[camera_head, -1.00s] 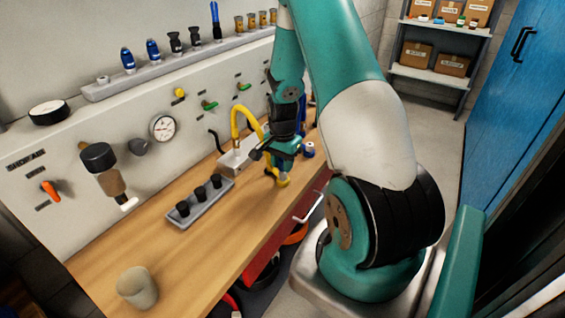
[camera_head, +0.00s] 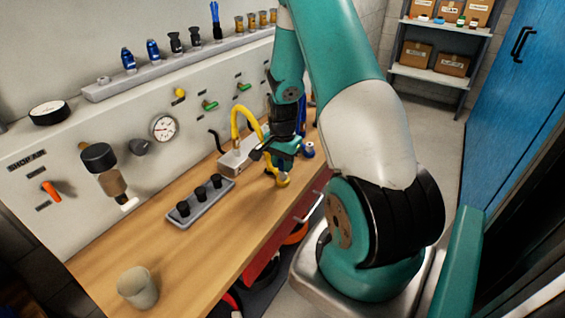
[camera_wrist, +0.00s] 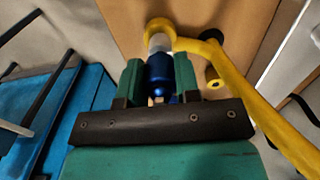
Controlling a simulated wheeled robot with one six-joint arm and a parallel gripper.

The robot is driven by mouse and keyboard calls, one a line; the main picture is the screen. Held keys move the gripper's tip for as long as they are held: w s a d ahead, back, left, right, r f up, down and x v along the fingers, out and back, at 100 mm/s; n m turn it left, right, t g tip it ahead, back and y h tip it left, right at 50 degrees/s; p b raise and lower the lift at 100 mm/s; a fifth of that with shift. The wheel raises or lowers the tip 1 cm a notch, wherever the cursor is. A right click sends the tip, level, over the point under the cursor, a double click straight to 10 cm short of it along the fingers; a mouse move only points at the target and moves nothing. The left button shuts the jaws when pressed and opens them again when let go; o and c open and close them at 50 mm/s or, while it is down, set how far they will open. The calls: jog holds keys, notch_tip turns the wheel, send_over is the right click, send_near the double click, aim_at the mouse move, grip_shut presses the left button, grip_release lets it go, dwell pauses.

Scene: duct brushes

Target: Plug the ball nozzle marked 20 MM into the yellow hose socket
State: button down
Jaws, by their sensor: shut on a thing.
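My gripper (camera_wrist: 159,72) is shut on a blue ball nozzle (camera_wrist: 160,84), with one green finger on each side of it. The nozzle's silver front end (camera_wrist: 160,42) points at the yellow hose socket (camera_wrist: 158,24) and overlaps its ring in the wrist view. I cannot tell how deep it sits. No size marking is readable. In the head view my gripper (camera_head: 276,158) is low over the bench, with the yellow socket (camera_head: 282,181) just below it. The nozzle is mostly hidden there. The yellow hose (camera_head: 236,120) arches up behind my gripper.
A grey tray (camera_head: 177,222) with several black pieces lies to the left on the wooden bench. A beige cup (camera_head: 137,287) stands at the front. Another blue piece (camera_head: 308,150) stands right of my gripper. A shelf (camera_head: 90,93) above holds several nozzles.

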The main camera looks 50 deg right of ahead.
jog(key=shift+f+b, duration=0.35)
jog(key=shift+f, duration=0.15)
jog(key=c, duration=0.8)
grip_release()
jog(key=shift+o, duration=0.2)
notch_tip(320, 180, up, 17)
jog(key=b, duration=0.2)
jog(key=shift+r, duration=0.2)
